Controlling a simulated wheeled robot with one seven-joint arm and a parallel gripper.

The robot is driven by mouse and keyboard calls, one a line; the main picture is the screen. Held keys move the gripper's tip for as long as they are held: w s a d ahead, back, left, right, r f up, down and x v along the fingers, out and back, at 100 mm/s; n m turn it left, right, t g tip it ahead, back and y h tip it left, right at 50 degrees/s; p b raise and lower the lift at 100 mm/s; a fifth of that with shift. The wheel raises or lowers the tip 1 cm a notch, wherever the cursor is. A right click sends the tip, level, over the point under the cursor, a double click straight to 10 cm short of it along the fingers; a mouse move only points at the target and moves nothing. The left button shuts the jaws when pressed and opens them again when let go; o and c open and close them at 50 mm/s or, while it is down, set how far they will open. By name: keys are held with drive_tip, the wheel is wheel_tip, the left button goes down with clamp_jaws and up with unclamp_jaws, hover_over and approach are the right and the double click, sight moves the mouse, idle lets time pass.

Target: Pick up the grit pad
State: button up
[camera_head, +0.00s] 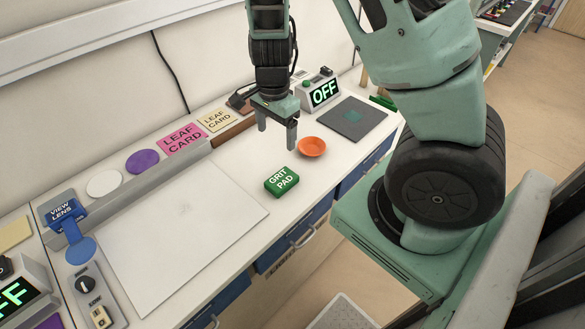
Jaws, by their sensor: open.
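The grit pad (281,182) is a small green block with white lettering on top. It lies flat on the white worktop, close to the front edge, right of the large white board. My gripper (277,143) points down above the worktop, behind and above the pad in the picture. Its two fingers are apart with nothing between them, and it does not touch the pad. No part of the pad is hidden by the gripper.
An orange dish (312,147) stands right of the pad, near the gripper. Behind are a box reading OFF (318,91) and a grey mat (351,117). The white board (185,235) lies left. A pink leaf card (183,139) lies along the back.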

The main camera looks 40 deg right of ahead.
drive_tip(key=b, duration=0.2)
hover_over(282, 179)
drive_tip(key=f, duration=1.2)
drive_tip(key=shift+w, duration=0.3)
drive_tip(key=shift+s+f+p, duration=0.15)
drive_tip(key=shift+f+p, duration=0.1)
drive_tip(key=shift+f, duration=1.15)
drive_tip(key=shift+s+f+p, duration=0.1)
drive_tip(key=shift+f+p, duration=0.1)
drive_tip(key=shift+f, duration=1.15)
drive_tip(key=c, duration=1.1)
drive_tip(key=shift+c, duration=0.2)
drive_tip(key=shift+r, duration=0.1)
wheel_tip(282, 179, up, 10)
